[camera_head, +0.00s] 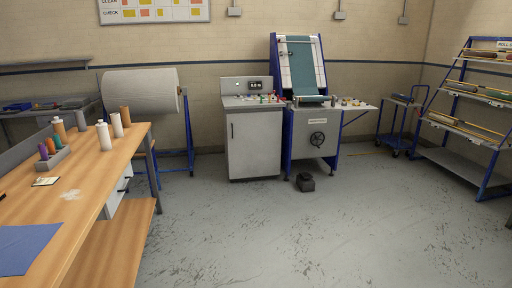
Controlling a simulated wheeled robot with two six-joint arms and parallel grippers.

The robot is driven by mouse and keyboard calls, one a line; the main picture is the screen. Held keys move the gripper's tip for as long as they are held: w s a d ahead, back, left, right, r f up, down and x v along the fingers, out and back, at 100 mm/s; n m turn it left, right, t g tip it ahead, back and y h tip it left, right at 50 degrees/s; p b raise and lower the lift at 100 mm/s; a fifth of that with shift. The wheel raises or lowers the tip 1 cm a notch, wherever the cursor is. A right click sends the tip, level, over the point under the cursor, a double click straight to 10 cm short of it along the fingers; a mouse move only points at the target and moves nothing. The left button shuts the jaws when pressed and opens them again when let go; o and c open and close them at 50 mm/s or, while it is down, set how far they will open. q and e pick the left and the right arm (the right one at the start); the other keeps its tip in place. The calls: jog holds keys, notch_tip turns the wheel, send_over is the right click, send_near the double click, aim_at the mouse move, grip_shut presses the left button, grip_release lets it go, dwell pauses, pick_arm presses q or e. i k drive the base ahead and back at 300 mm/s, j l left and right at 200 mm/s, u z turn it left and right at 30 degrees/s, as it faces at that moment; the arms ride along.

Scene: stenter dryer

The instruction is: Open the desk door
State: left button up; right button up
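A grey control desk (254,140) stands against the far wall, left of the blue-framed machine. Its front door (258,147) is shut. A dark vertical handle (232,131) sits near the door's upper left edge. The top of the desk bears a panel (246,85) with a green light and several small coloured items. Neither of my grippers is in view.
A wooden workbench (107,172) with cones and a blue cloth fills the left side. A large white roll (141,91) stands behind it. A blue-framed machine (308,100), black pedal (305,182), cart (399,128) and rack (465,110) stand right. The middle floor (270,240) is clear.

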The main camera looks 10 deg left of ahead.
aim_at(254, 139)
jog(key=i+u, duration=0.1)
jog(key=i, duration=3.15)
jog(key=i+u, duration=0.1)
jog(key=i, duration=2.65)
jog(key=l, duration=0.1)
